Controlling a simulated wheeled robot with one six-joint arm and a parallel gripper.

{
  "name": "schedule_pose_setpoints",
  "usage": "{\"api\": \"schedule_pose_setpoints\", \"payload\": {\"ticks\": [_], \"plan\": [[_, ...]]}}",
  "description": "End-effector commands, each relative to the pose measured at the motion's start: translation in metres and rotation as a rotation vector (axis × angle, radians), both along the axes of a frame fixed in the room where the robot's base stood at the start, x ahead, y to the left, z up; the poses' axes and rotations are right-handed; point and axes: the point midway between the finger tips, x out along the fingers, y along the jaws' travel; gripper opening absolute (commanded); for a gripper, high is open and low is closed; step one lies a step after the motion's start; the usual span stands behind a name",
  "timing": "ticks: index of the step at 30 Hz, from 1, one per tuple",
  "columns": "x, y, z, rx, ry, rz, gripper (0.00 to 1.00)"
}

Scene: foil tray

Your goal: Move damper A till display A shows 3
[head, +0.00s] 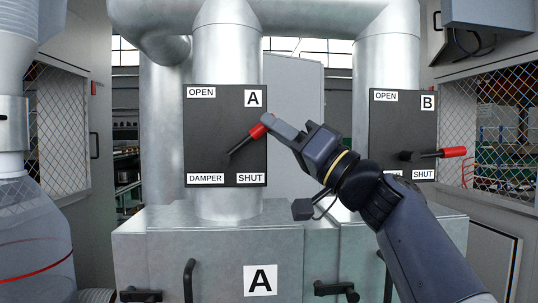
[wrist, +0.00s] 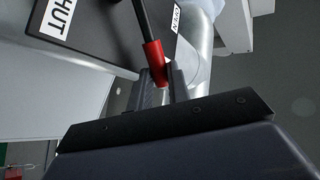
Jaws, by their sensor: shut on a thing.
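Damper A's dark plate (head: 208,122) is on the left duct, marked OPEN at top left, DAMPER at bottom left and SHUT at bottom right. Its black lever with a red grip (head: 256,132) points up and to the right. My gripper (head: 269,121) is shut on the red grip, coming from the right. In the wrist view the red grip (wrist: 154,62) sits between the fingers of my gripper (wrist: 158,82). I see no display A with a number in either view.
Damper B's plate (head: 395,118) is on the right duct, its red-gripped lever (head: 453,152) pointing right. A metal box (head: 215,240) labelled A with black handles stands below. Mesh-windowed panels (head: 505,115) flank both sides.

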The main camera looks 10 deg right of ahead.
Motion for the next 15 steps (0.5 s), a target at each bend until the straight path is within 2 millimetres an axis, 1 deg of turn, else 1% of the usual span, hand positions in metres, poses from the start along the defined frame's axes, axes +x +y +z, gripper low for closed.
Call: {"api": "schedule_pose_setpoints", "payload": {"ticks": [1, 9, 15], "plan": [[-0.0004, -0.0006, -0.0101, 0.021, -0.003, 0.001, 0.00], [-0.0002, -0.0046, -0.0148, 0.111, -0.004, 0.000, 0.00], [-0.0001, -0.0058, -0.0154, 0.143, -0.005, 0.001, 0.00]]}}
